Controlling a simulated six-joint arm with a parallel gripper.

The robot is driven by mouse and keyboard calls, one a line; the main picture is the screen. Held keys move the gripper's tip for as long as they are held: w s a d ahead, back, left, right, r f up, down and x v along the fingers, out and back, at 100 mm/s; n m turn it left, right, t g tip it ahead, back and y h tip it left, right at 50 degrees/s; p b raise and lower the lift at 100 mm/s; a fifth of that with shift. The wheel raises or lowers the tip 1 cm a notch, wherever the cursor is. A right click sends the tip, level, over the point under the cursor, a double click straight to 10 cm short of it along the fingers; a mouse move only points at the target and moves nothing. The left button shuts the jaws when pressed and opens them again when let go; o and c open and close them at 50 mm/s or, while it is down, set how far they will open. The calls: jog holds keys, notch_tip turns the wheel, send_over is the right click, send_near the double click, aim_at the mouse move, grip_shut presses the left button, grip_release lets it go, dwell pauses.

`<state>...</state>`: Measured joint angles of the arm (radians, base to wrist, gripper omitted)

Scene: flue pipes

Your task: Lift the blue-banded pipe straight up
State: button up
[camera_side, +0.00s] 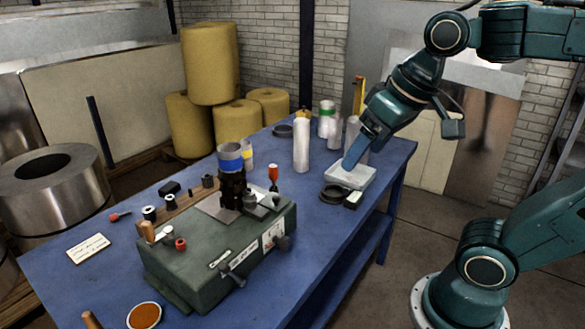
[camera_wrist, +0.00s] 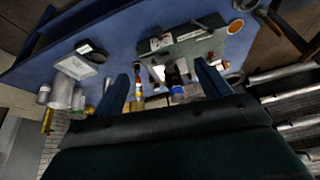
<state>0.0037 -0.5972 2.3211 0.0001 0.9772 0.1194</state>
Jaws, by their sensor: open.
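The blue-banded pipe (camera_side: 230,157) is a short grey tube with a blue band near its top. It stands upright on a dark holder on the green machine (camera_side: 200,265). The machine also shows in the wrist view (camera_wrist: 185,46). My gripper (camera_side: 349,163) is to the right of the pipe in the side view and well apart from it, with its tip seen over a white tray. In the wrist view my gripper (camera_wrist: 163,82) has its two fingers spread and nothing held between them. A small blue patch there may be the pipe, but it is blurred.
The blue table (camera_side: 90,220) holds a tall white cylinder (camera_side: 301,145) between the machine and my gripper. The white tray (camera_side: 350,177) and dark rings (camera_side: 332,194) lie near my gripper. Yellow rolls (camera_side: 210,65) stand behind. Small tools are scattered left of the machine.

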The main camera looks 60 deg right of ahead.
jog(key=w+r+m+g, duration=0.1)
jog(key=w+r+m, duration=0.3)
jog(key=w, duration=0.5)
jog(key=m+g, duration=0.4)
jog(key=m, duration=0.4)
send_over(231, 161)
jog(key=w+d, duration=0.2)
notch_tip(231, 161, down, 5)
jog(key=shift+w, duration=0.15)
jog(key=shift+f, duration=6.85)
